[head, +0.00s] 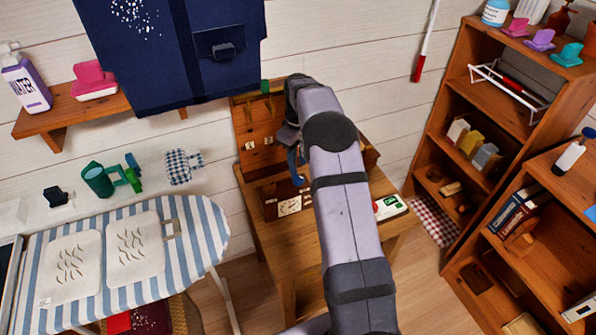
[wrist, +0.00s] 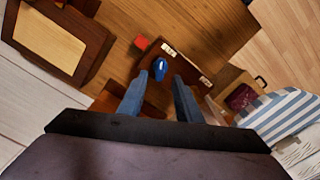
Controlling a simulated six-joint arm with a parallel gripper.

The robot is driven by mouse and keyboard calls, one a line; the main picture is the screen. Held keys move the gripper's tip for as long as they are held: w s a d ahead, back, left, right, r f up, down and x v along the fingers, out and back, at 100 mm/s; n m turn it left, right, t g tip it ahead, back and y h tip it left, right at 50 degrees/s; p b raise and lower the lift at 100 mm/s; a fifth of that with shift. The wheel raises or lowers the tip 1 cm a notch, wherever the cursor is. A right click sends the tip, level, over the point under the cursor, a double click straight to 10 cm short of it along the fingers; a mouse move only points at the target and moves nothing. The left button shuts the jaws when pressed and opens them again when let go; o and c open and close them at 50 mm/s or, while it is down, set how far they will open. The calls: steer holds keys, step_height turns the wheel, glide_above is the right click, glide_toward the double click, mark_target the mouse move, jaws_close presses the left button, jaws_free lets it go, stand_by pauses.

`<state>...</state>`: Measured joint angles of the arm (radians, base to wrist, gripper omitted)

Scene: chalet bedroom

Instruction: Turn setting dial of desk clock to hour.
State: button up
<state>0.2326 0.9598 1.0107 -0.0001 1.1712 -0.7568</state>
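The desk clock appears to be the low dark brown box with pale faces (head: 289,207) on the wooden desk (head: 262,188). In the wrist view the brown box (wrist: 190,66) lies beyond my fingers, with pale patches near its ends. A blue knob with a white mark (wrist: 160,68), apparently the setting dial, shows in front of it. My gripper (wrist: 158,82) has its two blue fingers apart, with the knob in the gap between their tips as seen; contact cannot be told. In the head view my gripper (head: 298,178) is above the desk, partly hidden by my arm.
A small red block (wrist: 141,43) is near the box. A white-and-green item (head: 390,207) sits on the desk's right side. The desk's upright back (head: 257,125) stands behind. A striped ironing board (head: 205,232) is at left, a wooden shelf unit (head: 500,110) at right.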

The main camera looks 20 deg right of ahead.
mark_target(298, 176)
steer(key=shift+f+p, duration=0.8)
steer(key=shift+f, duration=1.85)
jaws_close()
